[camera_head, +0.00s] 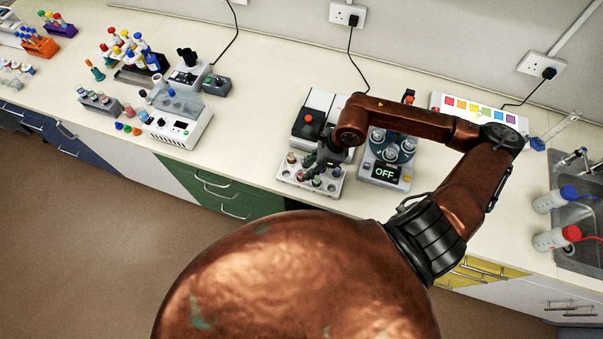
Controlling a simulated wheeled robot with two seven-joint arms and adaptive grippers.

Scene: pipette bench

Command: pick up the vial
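Several small vials with coloured caps stand in a pale rack (330,191) near the front edge of the bench. A vial with a brownish cap (291,158) stands at the rack's back left, and one with a green cap (316,181) stands at its front. My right gripper (314,172) is dark and points down at the middle of the rack, close over the vials. Its fingers are small and overlap the vials, so I cannot tell whether they are open or shut on one. My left gripper is not in view.
Behind the rack is a grey device with a red knob (308,117). Right of the rack is a machine with an "OFF" display (385,173), partly under my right arm. A white device (178,127) stands left; a sink (582,217) lies right. Bench between white device and rack is clear.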

